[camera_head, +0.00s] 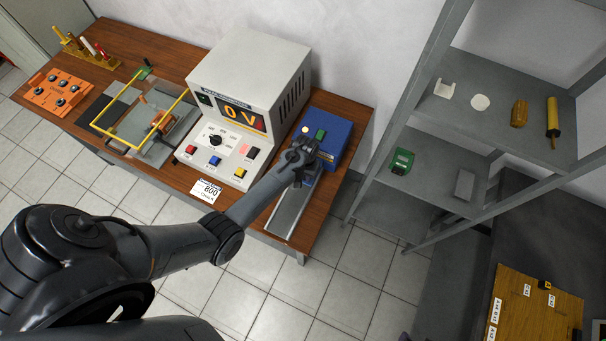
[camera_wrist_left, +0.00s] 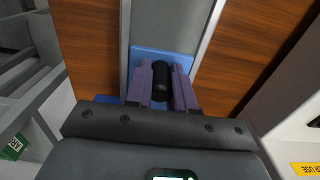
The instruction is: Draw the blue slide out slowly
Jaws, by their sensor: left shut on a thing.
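The blue slide (camera_wrist_left: 147,54) shows in the left wrist view as a blue plate on a grey track (camera_wrist_left: 172,22). A black cylindrical handle (camera_wrist_left: 161,80) stands up from it. My left gripper (camera_wrist_left: 162,72) is shut on this handle, with one purple finger along each side. In the head view my left gripper (camera_head: 303,158) is at the front of a blue box (camera_head: 332,130), above the back end of the grey track (camera_head: 289,210). My arm and gripper hide most of the slide there. My right gripper is not in view.
A white power supply (camera_head: 247,85) reading "0 V" stands left of the blue box. A wire-framed apparatus (camera_head: 150,122) and an orange panel (camera_head: 58,92) lie farther left on the wooden table. A grey shelf rack (camera_head: 430,190) stands right. The track's front part is clear.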

